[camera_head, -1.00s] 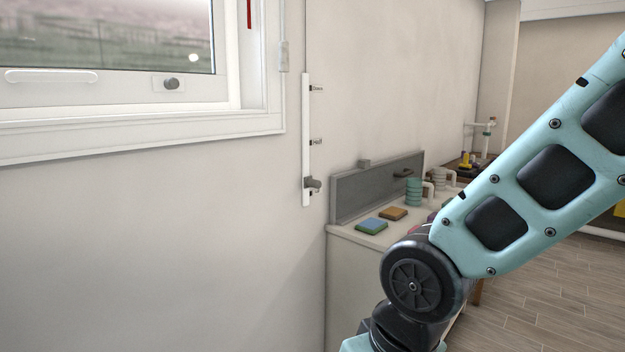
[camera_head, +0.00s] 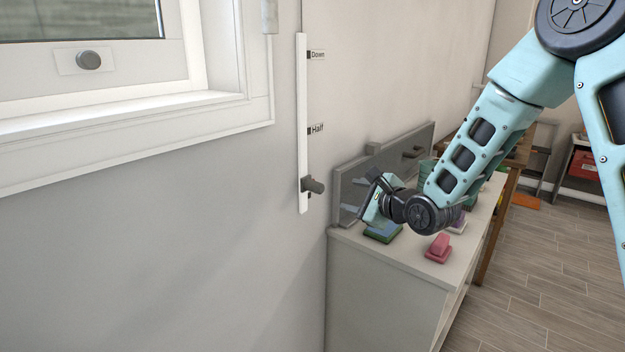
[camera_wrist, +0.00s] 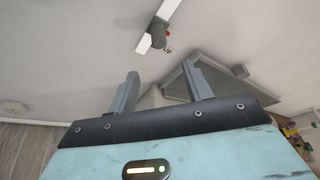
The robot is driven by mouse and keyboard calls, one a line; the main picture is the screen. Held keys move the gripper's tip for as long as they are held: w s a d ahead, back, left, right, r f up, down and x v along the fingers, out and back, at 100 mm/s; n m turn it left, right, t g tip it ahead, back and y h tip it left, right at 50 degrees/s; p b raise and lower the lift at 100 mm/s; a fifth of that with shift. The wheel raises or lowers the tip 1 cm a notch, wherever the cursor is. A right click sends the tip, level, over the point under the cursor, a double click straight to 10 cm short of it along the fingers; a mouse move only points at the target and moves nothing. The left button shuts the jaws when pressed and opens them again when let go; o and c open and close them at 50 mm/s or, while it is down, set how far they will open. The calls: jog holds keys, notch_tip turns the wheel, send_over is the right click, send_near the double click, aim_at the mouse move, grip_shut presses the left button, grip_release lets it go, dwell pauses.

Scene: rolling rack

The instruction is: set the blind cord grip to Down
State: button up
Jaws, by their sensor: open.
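The blind cord grip (camera_head: 314,186) is a dark knob at the low end of a white vertical track (camera_head: 302,120) on the wall. Labels "Down" (camera_head: 317,55) near the top and "Half" (camera_head: 317,129) at the middle mark the track. In the wrist view the grip (camera_wrist: 158,34) sits beside a label reading "Up". My gripper (camera_head: 362,186) is to the right of the grip and apart from it. In the wrist view its two fingers (camera_wrist: 160,88) are spread with nothing between them.
A white cabinet (camera_head: 370,290) with a grey backboard (camera_head: 350,190) stands right of the track. A pink block (camera_head: 438,246) and a green-and-blue block (camera_head: 384,233) lie on it below my arm. A window frame (camera_head: 240,110) is left of the track. The wall below is bare.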

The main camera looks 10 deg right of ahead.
aim_at(315, 187)
jog(key=p+x, duration=0.4)
jog(key=x, duration=1.3)
jog(key=shift+a, duration=0.1)
grip_shut()
